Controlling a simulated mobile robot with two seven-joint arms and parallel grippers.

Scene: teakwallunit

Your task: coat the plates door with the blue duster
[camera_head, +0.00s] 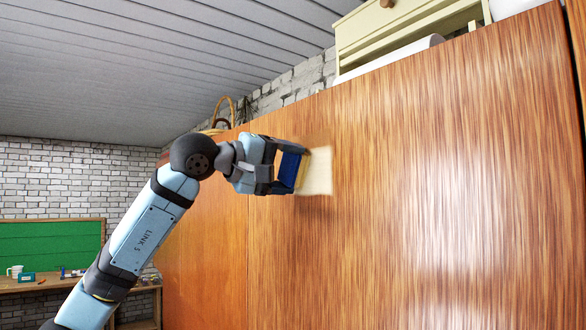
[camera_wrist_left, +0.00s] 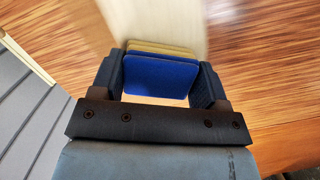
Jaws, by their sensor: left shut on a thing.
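My left gripper (camera_head: 285,168) is shut on the blue duster (camera_head: 289,169), high on the wood-grained door (camera_head: 400,200). In the left wrist view the duster's blue back (camera_wrist_left: 160,77) sits between the two fingers (camera_wrist_left: 160,80), with a yellowish layer on its far side. The duster is at the door's face; whether it touches is hard to tell. A pale cream patch (camera_head: 319,172) shows on the door beside the duster, and a pale strip (camera_wrist_left: 165,22) shows beyond it in the wrist view. My right gripper is not in view.
A cream drawer unit (camera_head: 400,30) and a white roll (camera_head: 400,58) lie on top of the wall unit. A wicker basket (camera_head: 222,112) stands farther left. A bench (camera_head: 70,284) with a mug (camera_head: 15,271) is at the far left, below a green board (camera_head: 50,242).

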